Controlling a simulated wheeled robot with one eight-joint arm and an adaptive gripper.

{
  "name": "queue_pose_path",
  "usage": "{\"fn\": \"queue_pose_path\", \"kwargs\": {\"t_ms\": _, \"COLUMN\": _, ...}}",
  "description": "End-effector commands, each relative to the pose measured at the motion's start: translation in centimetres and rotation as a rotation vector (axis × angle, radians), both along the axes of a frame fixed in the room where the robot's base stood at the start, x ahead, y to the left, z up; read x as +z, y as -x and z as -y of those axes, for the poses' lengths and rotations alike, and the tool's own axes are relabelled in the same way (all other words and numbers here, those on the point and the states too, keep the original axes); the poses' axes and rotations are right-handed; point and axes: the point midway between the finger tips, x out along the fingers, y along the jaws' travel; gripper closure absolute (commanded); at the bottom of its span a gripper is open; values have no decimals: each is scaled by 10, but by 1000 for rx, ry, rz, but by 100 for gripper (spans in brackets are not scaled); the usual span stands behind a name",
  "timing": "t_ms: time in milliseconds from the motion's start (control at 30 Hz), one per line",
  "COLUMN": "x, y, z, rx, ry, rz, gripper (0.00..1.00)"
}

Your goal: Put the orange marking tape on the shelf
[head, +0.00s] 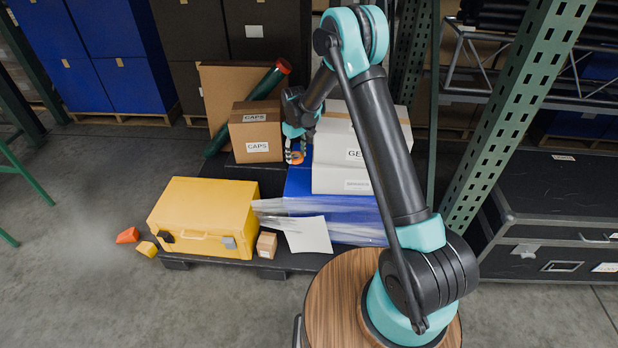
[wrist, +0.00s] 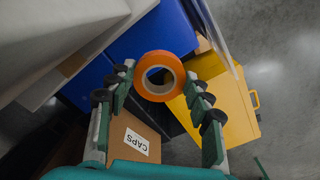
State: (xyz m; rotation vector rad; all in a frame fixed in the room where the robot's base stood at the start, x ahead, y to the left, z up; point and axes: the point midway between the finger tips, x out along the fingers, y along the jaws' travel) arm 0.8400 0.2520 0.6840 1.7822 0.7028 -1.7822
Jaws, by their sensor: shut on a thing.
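The orange marking tape (wrist: 141,82) is a roll with an open core, held between the fingertips of my gripper (wrist: 160,84). In the head view the tape (head: 296,157) shows at the end of my gripper (head: 294,148), in the air above the pallet load, between the CAPS carton and the white boxes. My fingers are shut on the roll. A green-post rack (head: 510,110) with dark shelf levels (head: 545,98) stands at the right. Which level is the task's shelf, I cannot tell.
A yellow case (head: 205,210), a CAPS carton (head: 256,133), white boxes (head: 340,180) and a blue tote (head: 300,182) crowd the dark pallet (head: 300,262). A green tube (head: 262,85) leans behind. A black case (head: 555,215) sits low at the right. Floor at left is mostly clear.

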Motion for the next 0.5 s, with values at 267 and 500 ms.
{"fn": "queue_pose_path", "kwargs": {"t_ms": 267, "x": -69, "y": 0, "z": 0, "rx": -1, "ry": 0, "rz": 0, "gripper": 71}}
{"fn": "queue_pose_path", "kwargs": {"t_ms": 500, "x": -106, "y": 0, "z": 0, "rx": -1, "ry": 0, "rz": 0, "gripper": 71}}
